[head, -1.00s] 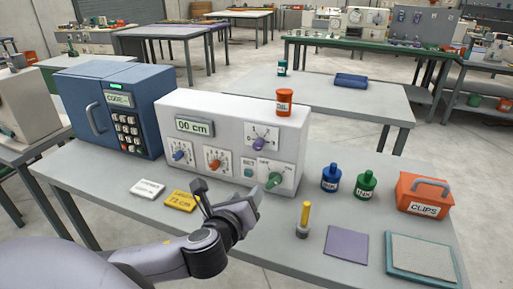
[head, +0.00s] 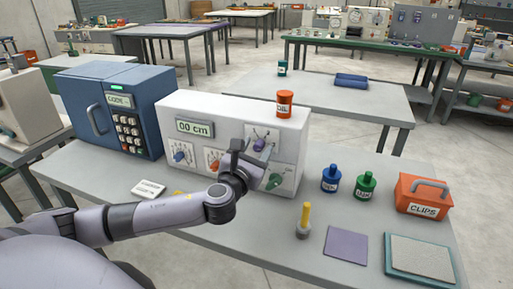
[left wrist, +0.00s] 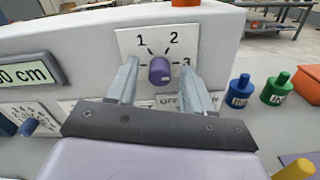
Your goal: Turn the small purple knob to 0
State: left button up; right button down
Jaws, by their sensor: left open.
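The small purple knob (left wrist: 159,70) sits on a white dial plate on the front of the pale box. The marks 1, 2 and 3 show around it; the 0 mark cannot be seen and the left finger covers that side. A light mark on the knob's lower right seems to face the 3 side. In the head view the knob (head: 260,145) is just beside my left gripper (head: 247,157). My left gripper (left wrist: 160,78) is open, one finger on each side of the knob, with gaps showing. My right gripper is not in view.
The pale box (head: 290,123) also carries a blue knob (head: 179,156), a red knob, a green knob (head: 274,181) and a "00 cm" display (head: 195,128). An orange tin (head: 284,104) stands on top. Blue and green bottles (head: 364,184) stand to the right.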

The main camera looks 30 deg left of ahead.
pick_arm(q)
jog(key=shift+w, duration=0.4)
grip_shut()
